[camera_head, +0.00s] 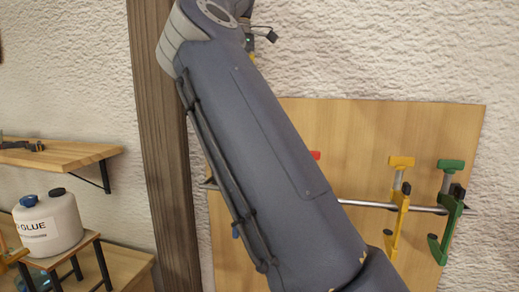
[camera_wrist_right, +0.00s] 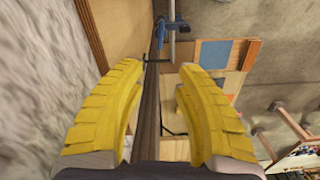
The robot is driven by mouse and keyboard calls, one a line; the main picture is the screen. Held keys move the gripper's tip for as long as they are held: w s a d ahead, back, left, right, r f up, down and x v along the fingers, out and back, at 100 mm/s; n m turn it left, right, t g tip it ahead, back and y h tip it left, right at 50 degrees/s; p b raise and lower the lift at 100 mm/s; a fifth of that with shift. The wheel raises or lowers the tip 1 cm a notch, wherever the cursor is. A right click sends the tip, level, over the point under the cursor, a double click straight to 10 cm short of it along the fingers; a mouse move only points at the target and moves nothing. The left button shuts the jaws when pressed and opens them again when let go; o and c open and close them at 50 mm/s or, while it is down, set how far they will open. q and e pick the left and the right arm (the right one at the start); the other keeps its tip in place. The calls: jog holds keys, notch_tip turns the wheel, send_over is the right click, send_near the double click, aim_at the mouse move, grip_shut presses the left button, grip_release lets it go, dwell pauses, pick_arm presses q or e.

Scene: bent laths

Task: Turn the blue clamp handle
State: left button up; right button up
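The blue clamp (camera_wrist_right: 168,32) shows at the top of the right wrist view, on a metal rail, beyond my right gripper's fingertips. In the head view a large dark arm link of mine covers most of the left part of the board; only a small blue bit (camera_head: 235,232) shows at its left edge, perhaps part of the blue clamp. The handle's position cannot be made out clearly. My right gripper (camera_wrist_right: 160,68) has two yellow fingers spread apart with nothing between them, and it is apart from the clamp. My left gripper is not in view.
A wooden board (camera_head: 345,125) on the wall carries the metal rail (camera_head: 368,204). A yellow clamp (camera_head: 399,205) and a green clamp (camera_head: 445,220) hang on its right; a red tip (camera_head: 315,155) shows beside my arm. A wooden post (camera_head: 163,150), a shelf (camera_head: 60,153) and a glue jug (camera_head: 50,225) are left.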

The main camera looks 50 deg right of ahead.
notch_tip(320, 180, down, 15)
jog(key=shift+f, duration=0.15)
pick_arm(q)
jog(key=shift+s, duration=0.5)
pick_arm(e)
jog(key=shift+a+f, duration=0.1)
jog(key=shift+f, duration=0.95)
jog(key=shift+o, duration=0.4)
grip_shut()
